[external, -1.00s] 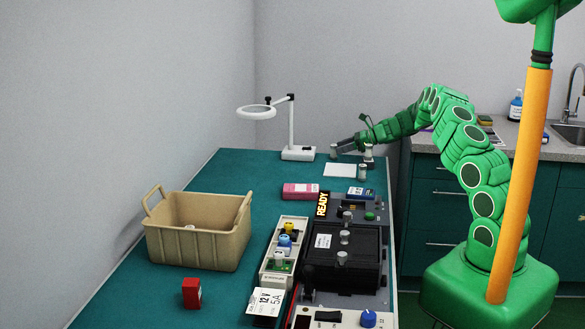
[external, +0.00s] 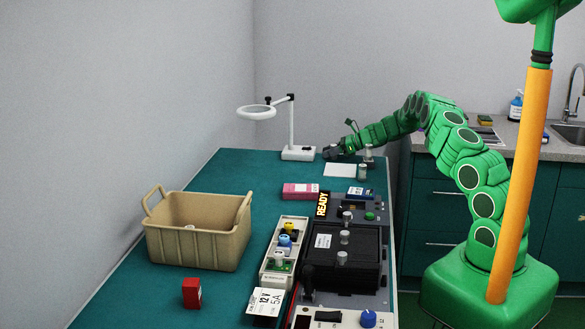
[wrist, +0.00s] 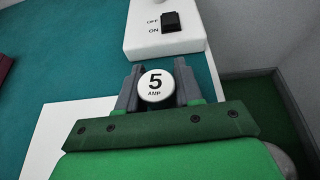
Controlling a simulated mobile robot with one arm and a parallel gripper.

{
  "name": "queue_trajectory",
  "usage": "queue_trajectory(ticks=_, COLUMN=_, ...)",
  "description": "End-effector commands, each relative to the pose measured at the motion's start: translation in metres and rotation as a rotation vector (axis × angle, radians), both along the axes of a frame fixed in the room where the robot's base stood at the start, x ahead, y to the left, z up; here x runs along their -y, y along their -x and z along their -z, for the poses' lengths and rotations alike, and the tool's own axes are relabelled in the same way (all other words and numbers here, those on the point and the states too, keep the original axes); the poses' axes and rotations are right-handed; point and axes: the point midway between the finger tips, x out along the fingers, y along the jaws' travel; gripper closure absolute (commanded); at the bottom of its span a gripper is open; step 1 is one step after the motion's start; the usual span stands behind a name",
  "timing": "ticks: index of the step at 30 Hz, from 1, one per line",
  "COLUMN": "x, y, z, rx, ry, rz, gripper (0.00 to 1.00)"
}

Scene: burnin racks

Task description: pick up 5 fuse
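The 5 fuse, a cylinder with a white round top marked "5 AMP" (wrist: 156,86), stands between the two grey fingers of my gripper (wrist: 158,90) in the wrist view. The fingers are spread on either side of it; whether they touch it is hard to tell. In the external view my gripper (external: 334,153) is low over the far end of the bench, beside the lamp base, and it hides this fuse. Two other small cylinders, one nearer (external: 362,172) and one farther right (external: 368,153), stand by the white card; their labels are unreadable.
The magnifier lamp's white base (external: 298,153) with an off/on switch (wrist: 171,22) is just beyond my fingers. A white card (external: 340,170) lies close by. A tan bin (external: 198,248), pink box (external: 301,191) and black rack unit (external: 345,255) stand nearer on the teal bench.

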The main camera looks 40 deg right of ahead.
Motion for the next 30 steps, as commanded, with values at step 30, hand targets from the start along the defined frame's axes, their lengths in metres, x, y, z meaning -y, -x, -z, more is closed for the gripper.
queue_trajectory(ticks=30, x=-0.003, y=0.024, z=-0.061, rx=0.001, ry=-0.002, rz=0.002, gripper=0.96)
